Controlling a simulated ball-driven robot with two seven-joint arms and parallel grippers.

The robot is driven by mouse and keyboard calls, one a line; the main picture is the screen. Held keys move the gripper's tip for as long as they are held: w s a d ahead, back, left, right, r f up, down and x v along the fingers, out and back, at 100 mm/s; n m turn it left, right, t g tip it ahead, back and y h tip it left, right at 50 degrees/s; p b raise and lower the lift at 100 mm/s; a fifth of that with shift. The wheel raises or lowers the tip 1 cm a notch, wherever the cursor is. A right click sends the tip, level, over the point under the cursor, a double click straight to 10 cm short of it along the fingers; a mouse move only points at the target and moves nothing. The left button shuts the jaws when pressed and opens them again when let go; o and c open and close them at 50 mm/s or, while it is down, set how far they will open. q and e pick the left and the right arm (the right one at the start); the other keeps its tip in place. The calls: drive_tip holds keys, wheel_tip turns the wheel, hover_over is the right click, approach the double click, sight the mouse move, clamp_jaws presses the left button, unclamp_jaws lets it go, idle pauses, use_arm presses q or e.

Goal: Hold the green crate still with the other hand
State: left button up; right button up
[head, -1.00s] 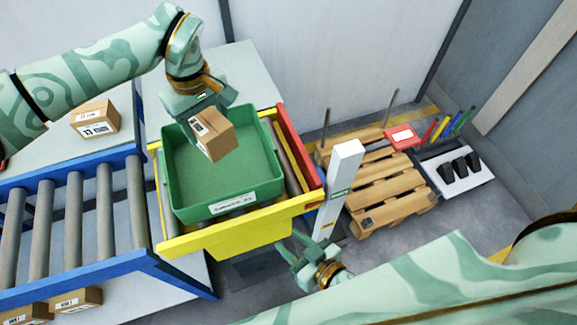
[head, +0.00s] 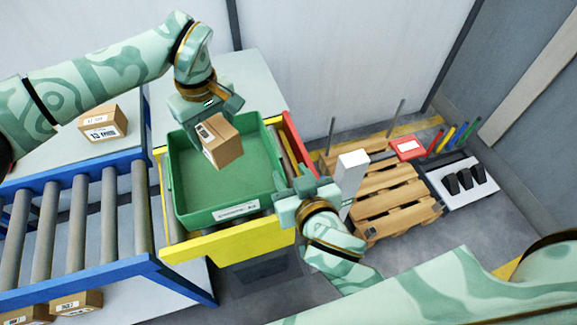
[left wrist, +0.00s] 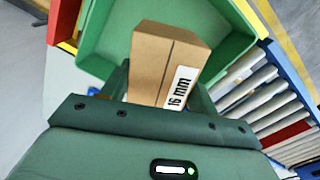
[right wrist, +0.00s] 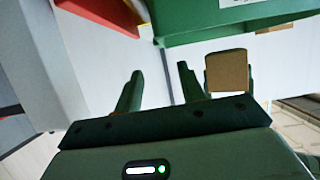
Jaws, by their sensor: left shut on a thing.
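The green crate (head: 185,205) sits in a yellow-railed frame in the head view, and part of it shows in the left wrist view (left wrist: 108,40). My left gripper (head: 208,122) is shut on a small brown box (head: 224,152) and holds it above the crate. The box (left wrist: 160,62) also shows between its fingers in the left wrist view. My right gripper (head: 296,182) is by the crate's right front corner. In the right wrist view its fingers (right wrist: 160,90) are spread with nothing between them, and the crate wall (right wrist: 190,22) lies apart from the fingertips.
A roller conveyor (head: 75,215) with blue rails lies left of the crate. Another box (head: 102,124) rests on the table behind it. A yellow rail (head: 225,243) borders the crate's front. A white post (head: 352,170) and a wooden pallet (head: 395,195) stand to the right.

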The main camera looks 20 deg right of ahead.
sight(276, 149)
drive_tip(key=x, duration=1.1)
drive_tip(key=shift+w+f, duration=0.2)
drive_tip(key=shift+w, duration=0.1)
drive_tip(key=shift+c, duration=0.2)
clamp_jaws()
idle(0.3)
